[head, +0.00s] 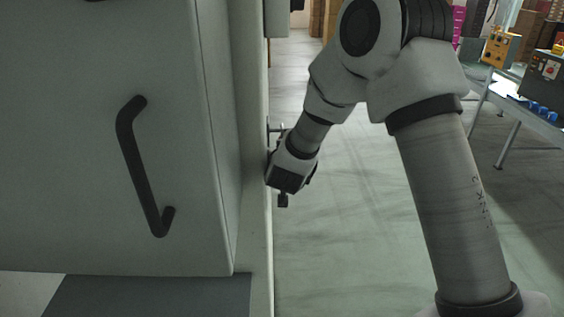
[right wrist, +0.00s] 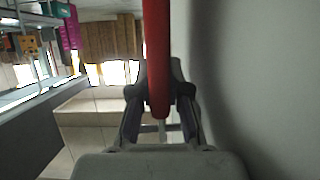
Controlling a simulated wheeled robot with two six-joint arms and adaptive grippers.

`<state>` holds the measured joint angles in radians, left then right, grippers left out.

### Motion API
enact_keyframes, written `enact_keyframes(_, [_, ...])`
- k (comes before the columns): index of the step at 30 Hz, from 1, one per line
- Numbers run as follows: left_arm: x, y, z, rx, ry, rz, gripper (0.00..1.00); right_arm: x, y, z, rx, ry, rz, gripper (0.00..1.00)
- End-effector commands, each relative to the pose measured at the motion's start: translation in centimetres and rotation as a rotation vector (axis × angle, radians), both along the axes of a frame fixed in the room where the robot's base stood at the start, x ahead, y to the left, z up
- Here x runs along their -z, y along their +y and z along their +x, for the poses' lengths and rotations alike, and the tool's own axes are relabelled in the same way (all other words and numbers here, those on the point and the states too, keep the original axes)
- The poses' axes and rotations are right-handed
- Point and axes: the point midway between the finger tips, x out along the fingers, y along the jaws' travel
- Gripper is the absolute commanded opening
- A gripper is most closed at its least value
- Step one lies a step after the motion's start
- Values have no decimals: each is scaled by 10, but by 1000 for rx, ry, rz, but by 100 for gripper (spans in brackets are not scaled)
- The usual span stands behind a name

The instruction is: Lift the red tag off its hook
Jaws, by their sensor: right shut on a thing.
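The red tag (right wrist: 156,60) shows edge-on as a long narrow red strip in the right wrist view. My right gripper (right wrist: 160,80) is shut on it, with one finger on each side. In the head view my right gripper (head: 278,160) is beside the side face of the pale cabinet, and the tag is hidden there. A small grey metal piece (head: 276,130) sticks out from the cabinet side by the gripper; I cannot tell if it is the hook or if the tag still touches it. My left gripper is not in view.
The pale cabinet (head: 90,60) with a black handle (head: 140,165) fills the left of the head view. Its side wall (right wrist: 270,80) is close on the right in the wrist view. A bench (head: 540,118) with blue parts stands far right. The floor (head: 345,230) is open.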

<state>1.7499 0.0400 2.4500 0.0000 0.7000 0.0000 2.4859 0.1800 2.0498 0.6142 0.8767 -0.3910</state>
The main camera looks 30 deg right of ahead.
Motion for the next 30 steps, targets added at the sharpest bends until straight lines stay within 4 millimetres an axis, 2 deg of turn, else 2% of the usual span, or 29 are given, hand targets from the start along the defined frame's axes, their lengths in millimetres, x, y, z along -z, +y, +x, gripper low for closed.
enact_keyframes(5, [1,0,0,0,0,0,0,-1,0,0,0,1,2,0])
enact_keyframes(10, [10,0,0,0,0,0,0,-14,0,0,1,-3,1,0])
enact_keyframes(17, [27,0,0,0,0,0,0,-10,-43,-26,5,-2,10,0])
enact_keyframes(23, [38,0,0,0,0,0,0,-11,-92,-57,6,-6,16,0])
enact_keyframes(29, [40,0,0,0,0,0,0,-14,-131,-81,4,-6,14,0])
enact_keyframes(30, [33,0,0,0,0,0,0,-18,-137,-84,3,-5,12,0])
